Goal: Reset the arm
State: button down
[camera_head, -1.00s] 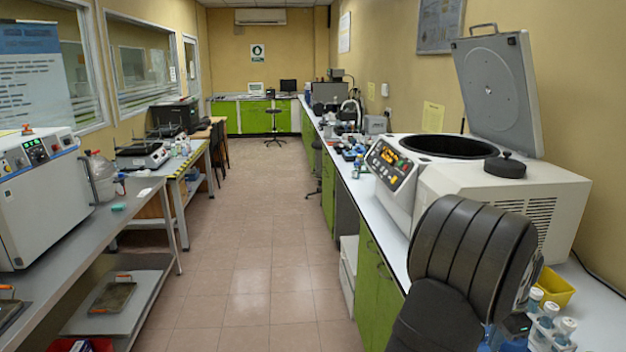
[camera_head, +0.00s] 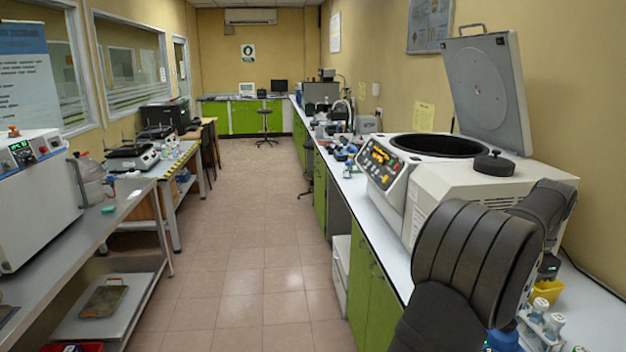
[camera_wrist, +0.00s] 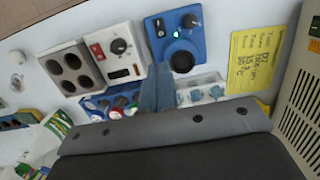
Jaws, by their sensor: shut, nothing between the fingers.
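My arm rises at the lower right of the head view, over the right-hand bench (camera_head: 377,235) and in front of the open centrifuge (camera_head: 420,190). In the wrist view my gripper (camera_wrist: 158,80) shows as two narrow blue-grey fingers pressed together, with nothing between them. They hang above the bench. Below them are a blue device with a knob (camera_wrist: 183,28), a blue rack of vials (camera_wrist: 105,103) and a clear rack with blue-capped vials (camera_wrist: 207,90). In the head view my arm hides most of the bench there.
A yellow bin (camera_head: 546,291) stands beside my arm. The centrifuge lid (camera_head: 490,85) stands raised. The wrist view shows a block with round holes (camera_wrist: 70,68), a white instrument with a knob (camera_wrist: 122,50) and a yellow sheet (camera_wrist: 250,55). The floor aisle (camera_head: 245,250) is clear.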

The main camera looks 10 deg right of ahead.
jog(key=shift+a+f, duration=0.15)
jog(key=shift+f, duration=1)
jog(key=c, duration=0.6)
grip_release()
jog(key=o, duration=0.6)
jog(key=s+r+h, duration=0.1)
jog(key=s+r, duration=0.3)
jog(key=r, duration=0.1)
jog(key=shift+s+d+h, duration=0.15)
jog(key=shift+d+h, duration=0.25)
jog(key=shift+d, duration=0.05)
jog(key=s+r+h, duration=0.4)
jog(key=s+r, duration=0.7)
jog(key=x, duration=0.9)
jog(key=shift+s+f, duration=0.15)
jog(key=shift+f, duration=0.2)
jog(key=shift+a, duration=0.1)
jog(key=v, duration=1)
